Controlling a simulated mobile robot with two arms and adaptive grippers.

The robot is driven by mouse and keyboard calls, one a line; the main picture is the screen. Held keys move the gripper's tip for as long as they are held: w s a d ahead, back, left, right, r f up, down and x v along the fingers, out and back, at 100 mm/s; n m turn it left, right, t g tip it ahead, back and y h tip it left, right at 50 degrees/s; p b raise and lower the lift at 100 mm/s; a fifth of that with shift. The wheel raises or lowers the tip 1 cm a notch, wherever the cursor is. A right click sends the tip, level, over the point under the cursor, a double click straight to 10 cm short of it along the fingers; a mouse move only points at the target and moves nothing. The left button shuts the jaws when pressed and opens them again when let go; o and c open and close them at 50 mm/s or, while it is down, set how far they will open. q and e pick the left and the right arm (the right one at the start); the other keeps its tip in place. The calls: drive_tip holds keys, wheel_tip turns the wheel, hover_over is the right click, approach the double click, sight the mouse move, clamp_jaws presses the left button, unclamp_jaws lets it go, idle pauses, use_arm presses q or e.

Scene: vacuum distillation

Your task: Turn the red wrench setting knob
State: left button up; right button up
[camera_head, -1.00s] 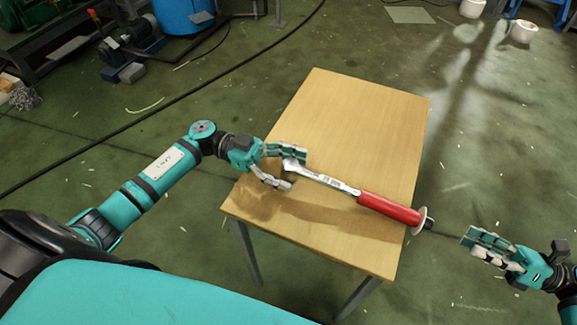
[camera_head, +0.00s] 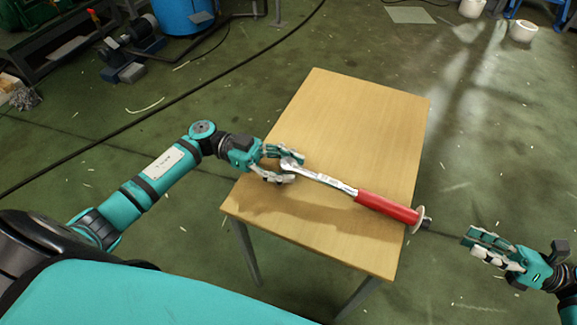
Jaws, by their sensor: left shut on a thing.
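The red wrench (camera_head: 387,207) has a silver shaft and head, a red handle, and a pale disc with a dark knob (camera_head: 427,223) at its right end. It lies across the wooden table, with the knob end past the table's right edge. My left gripper (camera_head: 290,168) is shut on the silver head at the wrench's left end, and its fingers partly hide the head. My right gripper (camera_head: 474,245) is open and empty, right of the table and a short way from the knob, not touching it.
The wooden table (camera_head: 350,110) is bare apart from the wrench. Green floor surrounds it. A blue barrel (camera_head: 183,15) and a pump (camera_head: 125,45) stand far off at the upper left. White buckets (camera_head: 522,31) stand at the upper right. A black cable crosses the floor.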

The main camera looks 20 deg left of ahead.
use_arm(q)
clamp_jaws()
use_arm(e)
drive_tip(key=shift+o, duration=0.2)
drive_tip(key=shift+o, duration=0.6)
